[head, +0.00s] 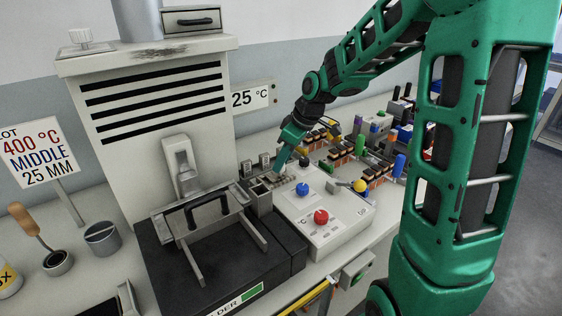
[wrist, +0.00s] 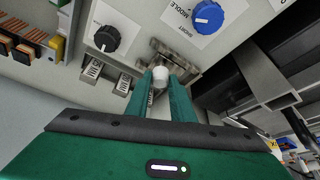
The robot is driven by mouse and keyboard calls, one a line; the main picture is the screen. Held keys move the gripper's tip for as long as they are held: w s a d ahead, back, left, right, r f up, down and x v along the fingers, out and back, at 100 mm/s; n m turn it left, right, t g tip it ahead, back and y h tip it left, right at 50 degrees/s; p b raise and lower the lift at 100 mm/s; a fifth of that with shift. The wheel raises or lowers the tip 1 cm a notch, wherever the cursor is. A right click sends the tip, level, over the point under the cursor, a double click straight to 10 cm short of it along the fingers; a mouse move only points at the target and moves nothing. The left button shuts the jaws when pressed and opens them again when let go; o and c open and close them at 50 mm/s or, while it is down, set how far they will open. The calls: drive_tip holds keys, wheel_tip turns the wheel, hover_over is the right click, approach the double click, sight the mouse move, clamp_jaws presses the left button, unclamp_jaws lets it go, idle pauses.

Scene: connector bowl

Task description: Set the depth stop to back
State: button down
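The depth stop seems to be the small metal piece (wrist: 178,60) with a pale rounded knob (wrist: 161,75), seen in the wrist view beside the panel labelled SHORT and MIDDLE. In the head view my gripper (head: 277,169) reaches down to the metal slide (head: 268,181) at the back left of the white control box (head: 318,218). In the wrist view my gripper's fingers (wrist: 161,82) stand on either side of the knob, very close to it. I cannot tell whether they press on it. The fingers hide the lower part of the stop and its position on the slide.
A blue knob (head: 302,188) and a red knob (head: 321,216) stand on the control box. Several connector blocks (head: 341,153) crowd the bench behind.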

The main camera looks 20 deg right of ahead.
drive_tip(key=shift+w+d, duration=0.15)
drive_tip(key=shift+d, duration=0.75)
drive_tip(key=c, duration=1.5)
unclamp_jaws()
drive_tip(key=shift+d, duration=0.1)
drive_tip(key=shift+c, duration=0.2)
drive_tip(key=shift+r, duration=0.1)
drive_tip(key=shift+r, duration=0.3)
drive_tip(key=v, duration=1)
